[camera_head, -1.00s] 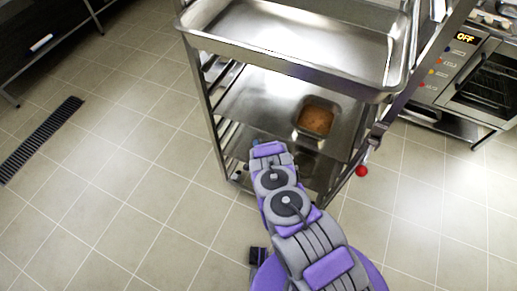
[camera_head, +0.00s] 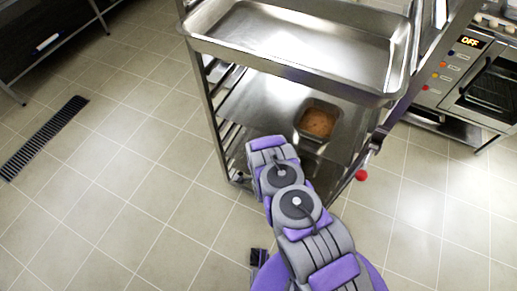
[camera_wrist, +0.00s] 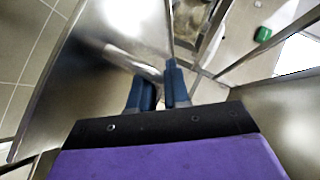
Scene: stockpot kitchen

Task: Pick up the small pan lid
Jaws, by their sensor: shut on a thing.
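My gripper (camera_wrist: 160,82) shows in the wrist view as two dark blue fingers close together. They are shut on a shiny metal piece, which I take to be the small pan lid (camera_wrist: 132,61); a pale metal bar of it runs up and left from the fingertips. The lid's full outline cannot be made out. In the head view my purple and grey arm reaches to the rack, and the gripper and lid are hidden by it.
A steel rack (camera_head: 200,90) has a large empty tray (camera_head: 300,38) on top. A pan of brown food (camera_head: 318,122) sits on a lower shelf. A red knob or ball (camera_head: 361,175) is by the rack's right post. An oven (camera_head: 470,85) stands right.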

